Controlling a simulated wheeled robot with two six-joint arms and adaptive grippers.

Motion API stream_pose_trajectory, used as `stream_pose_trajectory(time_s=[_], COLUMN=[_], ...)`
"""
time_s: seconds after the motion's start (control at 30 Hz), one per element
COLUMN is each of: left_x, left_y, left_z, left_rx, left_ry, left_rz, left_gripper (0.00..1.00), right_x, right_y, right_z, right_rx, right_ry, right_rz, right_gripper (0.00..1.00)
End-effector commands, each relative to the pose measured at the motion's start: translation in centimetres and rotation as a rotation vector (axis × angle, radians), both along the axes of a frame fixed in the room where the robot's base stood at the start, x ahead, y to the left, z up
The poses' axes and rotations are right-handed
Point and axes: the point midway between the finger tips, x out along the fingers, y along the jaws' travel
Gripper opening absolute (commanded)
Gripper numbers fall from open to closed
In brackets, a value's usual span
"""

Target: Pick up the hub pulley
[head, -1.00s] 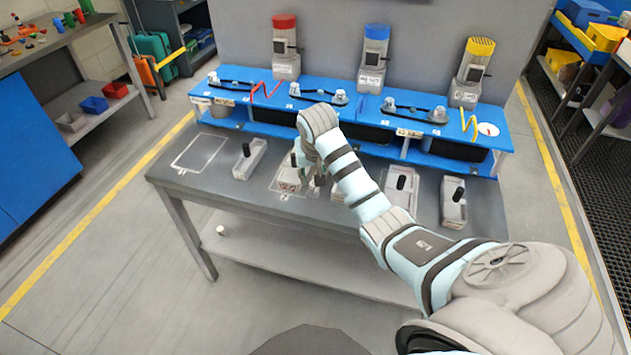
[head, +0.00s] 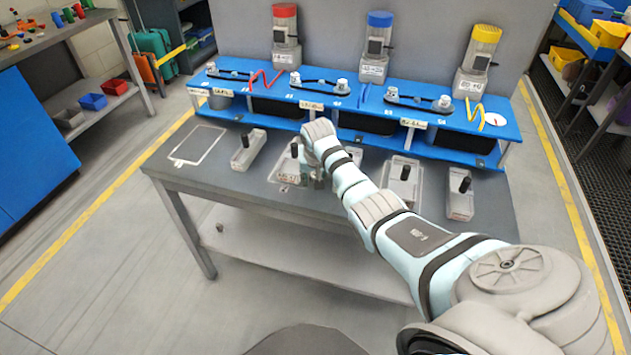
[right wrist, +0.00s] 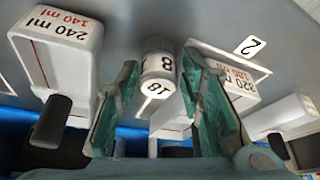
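A small white cylinder (right wrist: 158,72), marked 8 and 18, shows between the green fingers of my right gripper (right wrist: 160,85) in the right wrist view. The fingers stand apart on either side of it; I cannot tell whether they touch it. No label names it as the hub pulley. In the head view my right gripper (head: 317,180) is low over the middle of the grey table, and its fingers are small there. Grey-white pulleys (head: 341,86) with black belts sit on the blue rack (head: 320,98). My left gripper is out of view.
White containers with black handles flank the gripper, one (right wrist: 62,48) marked 240 ml at left and another (right wrist: 228,78) at right. More stand along the table (head: 205,178). The blue rack and motors (head: 377,48) rise behind. The table's left outlined patch (head: 198,145) is empty.

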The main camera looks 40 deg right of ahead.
Motion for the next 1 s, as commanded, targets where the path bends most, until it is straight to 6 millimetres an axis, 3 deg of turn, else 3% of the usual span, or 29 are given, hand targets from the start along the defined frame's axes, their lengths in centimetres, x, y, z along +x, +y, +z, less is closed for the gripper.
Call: stream_pose_trajectory(time_s=[0.03, 0.23, 0.47, 0.63, 0.77, 1.0], left_x=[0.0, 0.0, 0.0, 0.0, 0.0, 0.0], left_y=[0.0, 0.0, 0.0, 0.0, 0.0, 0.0], left_z=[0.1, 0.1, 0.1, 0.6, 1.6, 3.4], left_rx=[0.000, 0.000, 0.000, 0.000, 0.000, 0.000], left_ry=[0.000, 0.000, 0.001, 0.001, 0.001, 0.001], left_rz=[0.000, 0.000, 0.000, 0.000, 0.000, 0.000], left_gripper=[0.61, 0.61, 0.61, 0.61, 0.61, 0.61], right_x=[0.0, 0.0, 0.0, 0.0, 0.0, 0.1], right_y=[0.0, 0.0, 0.0, 0.0, -0.1, -0.1], right_z=[0.1, 0.1, 0.2, 1.5, 4.5, 13.7], right_rx=[0.000, 0.000, -0.001, -0.001, -0.002, -0.001], right_ry=[0.000, 0.001, 0.001, -0.002, -0.004, -0.006], right_rz=[0.000, 0.000, 0.000, -0.001, -0.001, -0.001], right_gripper=[0.32, 0.00, 0.00, 0.00, 0.00, 0.00])
